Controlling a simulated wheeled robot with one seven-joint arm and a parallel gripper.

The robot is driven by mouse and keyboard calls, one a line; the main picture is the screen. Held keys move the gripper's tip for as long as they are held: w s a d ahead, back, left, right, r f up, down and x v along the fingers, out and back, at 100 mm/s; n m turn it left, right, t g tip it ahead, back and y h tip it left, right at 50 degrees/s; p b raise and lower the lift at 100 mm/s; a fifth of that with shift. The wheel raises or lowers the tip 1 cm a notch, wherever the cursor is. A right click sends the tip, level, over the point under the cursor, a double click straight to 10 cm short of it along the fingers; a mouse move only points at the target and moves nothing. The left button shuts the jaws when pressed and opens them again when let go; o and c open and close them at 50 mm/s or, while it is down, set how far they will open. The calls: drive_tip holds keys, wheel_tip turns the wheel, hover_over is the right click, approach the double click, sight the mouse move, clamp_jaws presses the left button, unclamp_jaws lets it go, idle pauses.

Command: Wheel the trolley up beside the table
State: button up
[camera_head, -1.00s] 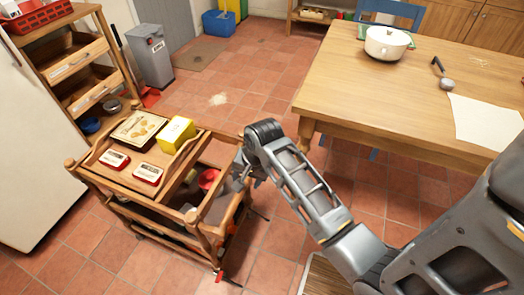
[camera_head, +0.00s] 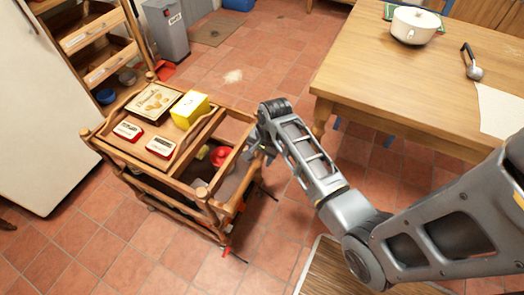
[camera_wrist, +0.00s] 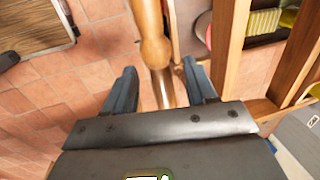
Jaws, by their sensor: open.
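The wooden trolley (camera_head: 104,150) stands on the tiled floor left of the table, a floor gap between them. Its top tray carries a flat picture box, a yellow box and two red-and-white tins; a red item shows lower down. My gripper (camera_head: 259,147) is at the trolley's right end, partly hidden by my arm. In the wrist view my gripper (camera_wrist: 158,88) is open, with a turned wooden trolley part (camera_wrist: 153,50) between its fingers; contact cannot be told. The wooden table (camera_head: 380,85) is at the upper right.
A white pot (camera_head: 415,25), a ladle (camera_head: 473,67) and a white sheet are on the table. A shelf unit (camera_head: 92,42) and a grey bin (camera_head: 166,30) stand behind the trolley. A wooden-looking slatted mat (camera_head: 335,272) lies at the bottom.

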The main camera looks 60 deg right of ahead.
clamp_jaws()
idle(0.6)
